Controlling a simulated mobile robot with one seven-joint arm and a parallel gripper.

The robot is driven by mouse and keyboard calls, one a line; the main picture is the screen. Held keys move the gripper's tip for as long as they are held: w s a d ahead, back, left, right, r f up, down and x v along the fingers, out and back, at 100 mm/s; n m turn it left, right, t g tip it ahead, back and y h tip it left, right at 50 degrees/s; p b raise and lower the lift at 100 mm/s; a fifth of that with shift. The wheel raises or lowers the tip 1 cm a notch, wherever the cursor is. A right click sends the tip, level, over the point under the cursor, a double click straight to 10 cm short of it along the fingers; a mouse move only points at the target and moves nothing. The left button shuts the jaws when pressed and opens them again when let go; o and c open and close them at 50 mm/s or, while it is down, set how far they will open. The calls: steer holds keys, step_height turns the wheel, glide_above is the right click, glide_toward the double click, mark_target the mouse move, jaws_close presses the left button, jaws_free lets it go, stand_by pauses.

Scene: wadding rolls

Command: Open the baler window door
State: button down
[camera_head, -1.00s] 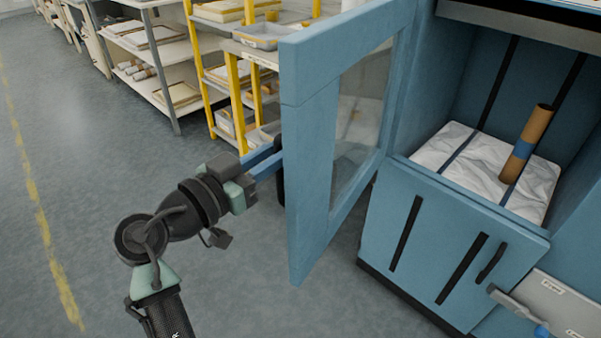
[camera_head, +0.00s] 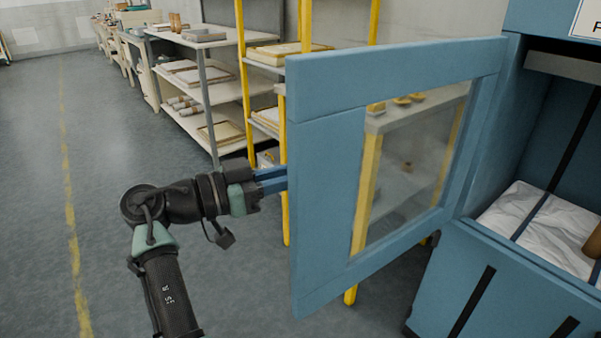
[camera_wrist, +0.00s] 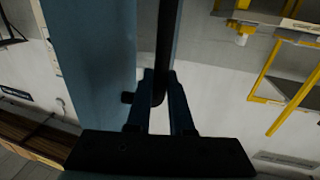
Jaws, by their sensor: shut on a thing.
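The baler window door (camera_head: 325,195) is a blue frame with a clear pane. It stands swung wide open on its right-hand side, away from the baler body (camera_head: 500,270). My gripper (camera_head: 286,178) is at the door's free left edge, with its fingertips hidden behind the frame. In the wrist view, my gripper (camera_wrist: 160,100) is shut on the dark door handle (camera_wrist: 163,60), a bar running beside the blue door (camera_wrist: 95,60).
The baler's open chamber holds white wadding (camera_head: 540,225) with dark straps and part of a brown roll (camera_head: 593,240). Yellow-post shelving (camera_head: 247,90) stands behind the door. Grey floor (camera_head: 120,110) is clear to the left.

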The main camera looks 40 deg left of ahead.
steer(key=shift+w+d, duration=0.1)
steer(key=shift+d, duration=0.1)
steer(key=c, duration=0.8)
jaws_free()
steer(key=shift+a, duration=0.1)
steer(key=p+v, duration=0.1)
steer(key=v, duration=1.2)
steer(key=shift+p, duration=0.3)
